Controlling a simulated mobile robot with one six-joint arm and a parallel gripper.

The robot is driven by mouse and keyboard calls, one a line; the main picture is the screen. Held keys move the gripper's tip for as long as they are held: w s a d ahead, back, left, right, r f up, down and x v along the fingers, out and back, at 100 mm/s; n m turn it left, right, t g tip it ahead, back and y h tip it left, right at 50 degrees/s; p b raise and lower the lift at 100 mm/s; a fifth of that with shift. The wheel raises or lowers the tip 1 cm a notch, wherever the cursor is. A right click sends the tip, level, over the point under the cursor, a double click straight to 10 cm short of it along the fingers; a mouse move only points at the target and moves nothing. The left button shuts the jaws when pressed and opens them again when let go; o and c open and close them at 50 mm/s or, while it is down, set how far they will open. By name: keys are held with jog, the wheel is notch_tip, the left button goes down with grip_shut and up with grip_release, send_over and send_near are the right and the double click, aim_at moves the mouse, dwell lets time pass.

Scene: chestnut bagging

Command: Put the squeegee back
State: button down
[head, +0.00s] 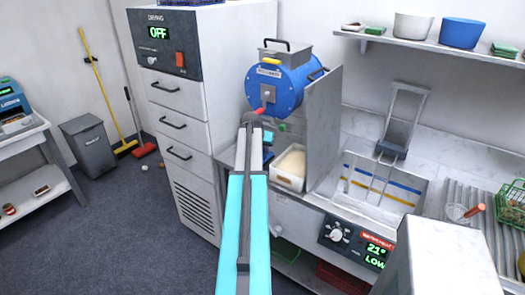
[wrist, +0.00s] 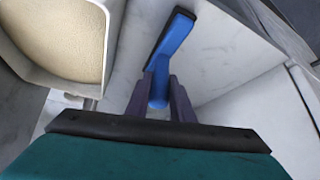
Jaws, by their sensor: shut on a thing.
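The squeegee (wrist: 174,43) is blue with a black edge strip and shows in the wrist view, reaching up and to the right from between the fingers. My gripper (wrist: 161,80) is shut on its blue lower part, with one dark finger on each side. The squeegee is over a pale marbled surface, and I cannot tell whether it touches it. In the head view my gripper (head: 268,153) is partly hidden behind my arm, beside the white bin, and the squeegee is hard to make out there.
A white bin of beige grains (head: 290,181) stands close to my gripper, below the blue drum machine (head: 277,88). A grey upright panel (head: 323,130) is just right of it. A sink-like basin (head: 377,190) and wire basket (head: 511,207) are further right. The drying cabinet (head: 182,110) is left.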

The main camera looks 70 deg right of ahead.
jog(key=shift+d+f, duration=0.2)
jog(key=shift+f, duration=0.1)
jog(key=shift+f, duration=0.15)
jog(key=c, duration=1.5)
grip_release()
jog(key=shift+c, duration=0.2)
jog(key=b+v, duration=0.2)
jog(key=v, duration=1)
